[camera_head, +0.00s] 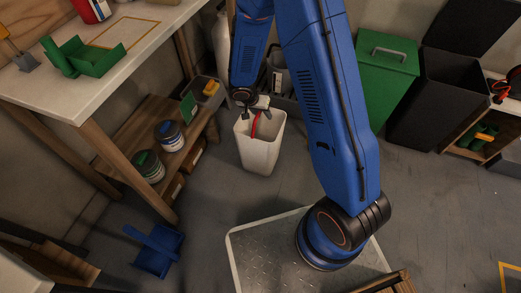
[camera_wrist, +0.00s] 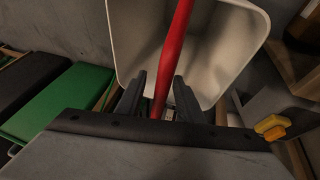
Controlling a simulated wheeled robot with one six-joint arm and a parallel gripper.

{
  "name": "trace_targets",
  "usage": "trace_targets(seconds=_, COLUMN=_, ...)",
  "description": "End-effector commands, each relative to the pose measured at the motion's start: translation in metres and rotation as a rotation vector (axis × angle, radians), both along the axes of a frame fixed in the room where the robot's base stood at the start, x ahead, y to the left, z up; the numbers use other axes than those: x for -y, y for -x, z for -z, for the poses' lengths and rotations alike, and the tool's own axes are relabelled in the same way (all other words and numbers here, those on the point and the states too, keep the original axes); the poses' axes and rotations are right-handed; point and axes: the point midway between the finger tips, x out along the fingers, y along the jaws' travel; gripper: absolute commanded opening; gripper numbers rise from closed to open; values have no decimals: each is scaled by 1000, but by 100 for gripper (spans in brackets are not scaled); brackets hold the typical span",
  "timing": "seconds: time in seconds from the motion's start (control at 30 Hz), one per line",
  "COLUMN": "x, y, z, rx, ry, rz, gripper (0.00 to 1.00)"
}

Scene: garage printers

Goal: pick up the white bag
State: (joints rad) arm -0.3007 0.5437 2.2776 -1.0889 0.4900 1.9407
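I cannot make out a clear white bag in either view. My gripper (camera_head: 257,108) is over the mouth of a white open-topped bin (camera_head: 258,155) that stands on the floor. In the wrist view the bin (camera_wrist: 245,45) fills the upper middle. A red rod-like thing (camera_wrist: 176,35) passes between my two black fingers (camera_wrist: 160,90), and it also shows in the head view (camera_head: 254,127) at the bin's mouth. The fingers stand apart, with a gap visible beside the red thing. Its lower end is hidden.
A workbench (camera_head: 150,30) with a green scoop (camera_head: 85,58) stands left, with tins (camera_head: 148,166) on its lower shelf. A green lidded bin (camera_head: 385,75) and black bin (camera_head: 437,95) stand right. A blue dustpan (camera_head: 158,250) lies on the floor. Open floor lies right of centre.

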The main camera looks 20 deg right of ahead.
Motion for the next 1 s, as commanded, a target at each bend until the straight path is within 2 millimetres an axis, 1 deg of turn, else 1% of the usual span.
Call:
trace_targets(seconds=0.1, x=2, y=-1, z=5, rx=0, ry=0, rz=0, gripper=34)
trace_targets(seconds=0.33, x=3, y=-1, z=6, rx=1, ry=-1, rz=0, gripper=34)
trace_targets(seconds=0.37, x=3, y=-1, z=6, rx=1, ry=-1, rz=0, gripper=29)
trace_targets(seconds=0.4, x=3, y=-1, z=6, rx=0, ry=0, rz=0, gripper=20)
trace_targets(seconds=0.47, x=3, y=-1, z=6, rx=1, ry=-1, rz=0, gripper=5)
trace_targets(seconds=0.5, x=2, y=-1, z=6, rx=1, ry=-1, rz=0, gripper=0)
trace_targets(seconds=1.0, x=2, y=-1, z=6, rx=1, ry=-1, rz=0, gripper=0)
